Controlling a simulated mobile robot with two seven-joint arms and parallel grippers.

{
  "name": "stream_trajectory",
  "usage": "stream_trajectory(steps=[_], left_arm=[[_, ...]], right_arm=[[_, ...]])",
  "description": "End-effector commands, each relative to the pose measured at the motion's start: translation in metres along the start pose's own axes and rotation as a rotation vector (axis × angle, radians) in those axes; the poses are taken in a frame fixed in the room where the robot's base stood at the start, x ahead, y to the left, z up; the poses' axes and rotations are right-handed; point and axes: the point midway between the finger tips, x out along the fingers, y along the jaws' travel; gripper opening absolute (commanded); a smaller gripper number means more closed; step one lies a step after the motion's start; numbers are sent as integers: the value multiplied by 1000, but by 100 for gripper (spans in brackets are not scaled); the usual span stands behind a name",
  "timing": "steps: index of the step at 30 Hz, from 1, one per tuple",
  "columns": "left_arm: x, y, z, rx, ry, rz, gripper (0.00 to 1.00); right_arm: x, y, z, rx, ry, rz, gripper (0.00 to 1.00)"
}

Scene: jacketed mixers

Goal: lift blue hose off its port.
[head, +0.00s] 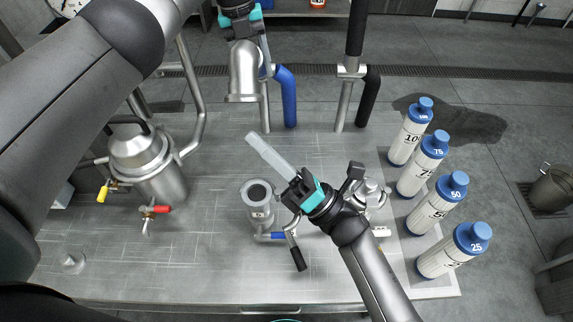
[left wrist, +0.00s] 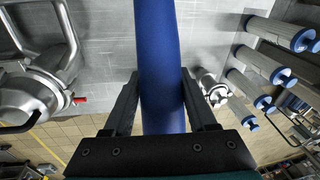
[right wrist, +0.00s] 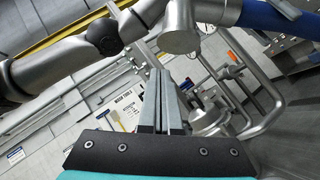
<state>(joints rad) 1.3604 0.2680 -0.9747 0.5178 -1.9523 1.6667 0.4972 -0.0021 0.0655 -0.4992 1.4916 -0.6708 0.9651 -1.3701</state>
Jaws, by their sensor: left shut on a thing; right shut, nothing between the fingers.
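The blue hose (head: 288,97) curves down at the back of the steel table in the head view. In the left wrist view the hose (left wrist: 158,45) runs between the two fingers of my left gripper (left wrist: 160,78), which is shut on it. A steel elbow (head: 243,72) with a flat lower end hangs beside the hose; in the right wrist view the elbow (right wrist: 182,38) joins the blue tube. A steel port (head: 258,192) with an open round mouth stands mid-table, with nothing on it. My right gripper (head: 257,145) is shut and empty, above and beside this port.
Several white bottles with blue caps (head: 432,155) line the table's right edge. A jacketed steel vessel (head: 145,160) stands at left. A black hose (head: 370,95) hangs at the back right. A valve handle (head: 297,255) juts out below the port. The front left of the table is mostly clear.

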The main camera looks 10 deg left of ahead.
Motion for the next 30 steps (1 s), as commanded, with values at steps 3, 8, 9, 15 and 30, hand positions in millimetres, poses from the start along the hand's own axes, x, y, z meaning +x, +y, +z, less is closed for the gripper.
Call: stream_trajectory(steps=[3,8,9,15,30], left_arm=[[-1,0,0,2,-2,-1,0],[0,0,0,2,-1,0,0],[0,0,0,2,-1,0,0],[0,0,0,1,0,1,0],[2,1,-1,2,6,3,0]], right_arm=[[13,0,16,-5,1,1,0],[22,0,26,-3,1,-1,0],[24,0,27,-3,1,-1,0],[25,0,28,-2,1,-2,0],[42,6,45,-2,-2,1,0]])
